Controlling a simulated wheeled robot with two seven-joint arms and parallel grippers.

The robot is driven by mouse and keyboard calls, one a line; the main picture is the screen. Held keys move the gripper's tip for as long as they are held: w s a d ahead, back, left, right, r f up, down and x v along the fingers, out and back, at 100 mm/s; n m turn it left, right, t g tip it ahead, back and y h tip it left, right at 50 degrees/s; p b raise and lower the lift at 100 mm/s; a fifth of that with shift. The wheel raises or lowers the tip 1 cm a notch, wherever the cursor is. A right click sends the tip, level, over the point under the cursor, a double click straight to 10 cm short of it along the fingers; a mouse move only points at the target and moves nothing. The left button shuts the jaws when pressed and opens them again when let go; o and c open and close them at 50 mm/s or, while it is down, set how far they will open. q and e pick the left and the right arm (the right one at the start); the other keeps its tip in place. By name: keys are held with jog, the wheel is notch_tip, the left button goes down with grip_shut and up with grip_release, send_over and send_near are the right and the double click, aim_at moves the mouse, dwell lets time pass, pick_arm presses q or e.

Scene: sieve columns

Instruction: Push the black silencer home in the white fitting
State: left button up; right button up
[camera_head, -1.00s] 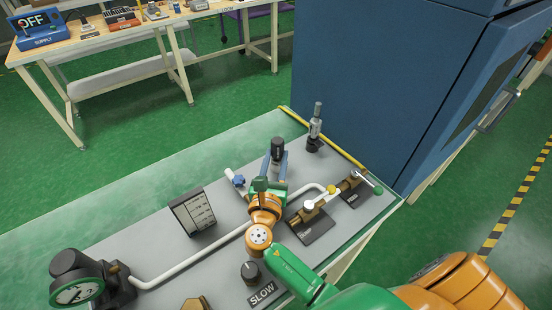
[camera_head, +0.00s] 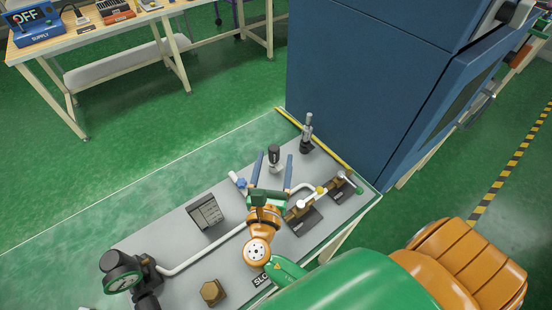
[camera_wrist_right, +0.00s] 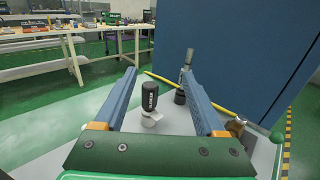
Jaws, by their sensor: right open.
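The black silencer (camera_head: 274,152) stands upright on the white fitting (camera_head: 274,167) near the back of the grey panel. In the right wrist view the silencer (camera_wrist_right: 149,95) sits above the white fitting (camera_wrist_right: 152,120), left of centre in the gap between my fingers; how deep it sits I cannot tell. My right gripper (camera_head: 275,156) is wide open and empty. Its two blue fingers point toward the silencer, one on each side in the picture, and neither touches it. My left gripper is not in view.
A grey upright cylinder (camera_head: 307,130) stands behind to the right, near a yellow strip (camera_head: 330,145) and a blue cabinet (camera_head: 360,90). Brass valves (camera_head: 300,208) lie right of my gripper. A blue-knobbed white pipe end (camera_head: 238,181) and a gauge (camera_head: 122,280) are to the left.

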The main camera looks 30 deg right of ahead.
pick_arm(q)
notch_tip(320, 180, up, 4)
jog(key=p, duration=0.2)
jog(key=shift+p, duration=0.3)
pick_arm(e)
jog(key=s+a+r, duration=0.3)
jog(key=s, duration=0.3)
jog(key=shift+s, duration=0.2)
